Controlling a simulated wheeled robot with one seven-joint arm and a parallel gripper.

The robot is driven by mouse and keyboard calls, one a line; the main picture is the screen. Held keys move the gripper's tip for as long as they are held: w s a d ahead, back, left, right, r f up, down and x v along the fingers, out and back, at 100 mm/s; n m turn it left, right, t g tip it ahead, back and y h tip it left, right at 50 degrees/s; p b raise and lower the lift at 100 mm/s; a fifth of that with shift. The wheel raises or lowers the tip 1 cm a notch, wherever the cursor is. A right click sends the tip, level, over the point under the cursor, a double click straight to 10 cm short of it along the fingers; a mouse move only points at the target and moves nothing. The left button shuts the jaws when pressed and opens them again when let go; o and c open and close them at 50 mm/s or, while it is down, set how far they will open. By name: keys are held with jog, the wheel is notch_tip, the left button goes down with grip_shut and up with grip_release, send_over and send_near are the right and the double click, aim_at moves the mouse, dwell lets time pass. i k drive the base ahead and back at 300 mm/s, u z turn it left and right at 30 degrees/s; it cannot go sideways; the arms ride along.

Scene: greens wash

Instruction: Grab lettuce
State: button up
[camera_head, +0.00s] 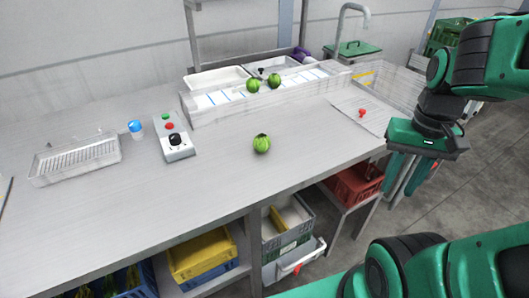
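Two more lettuce heads, the left one (253,86) and the right one (274,80), are at the long clear-walled trough (225,109) at the back. My gripper (410,172) hangs at the right, beyond the worktop's right part and well apart from every lettuce. Its fingers are partly hidden under its green body, so their opening is unclear. I see nothing held in it.
A control box (175,142) with buttons and a dark knob, a blue-capped jar (136,130) and a wire-bottomed tray (78,158) stand at left. A sink tap (340,28) rises behind. Crates (200,252) sit below. The worktop around the single lettuce is clear.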

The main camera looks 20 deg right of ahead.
aim_at(262, 142)
jog(key=z, duration=2.05)
jog(key=k, duration=0.45)
jog(key=u, duration=2.1)
jog(key=i, duration=0.2)
jog(key=u, duration=0.3)
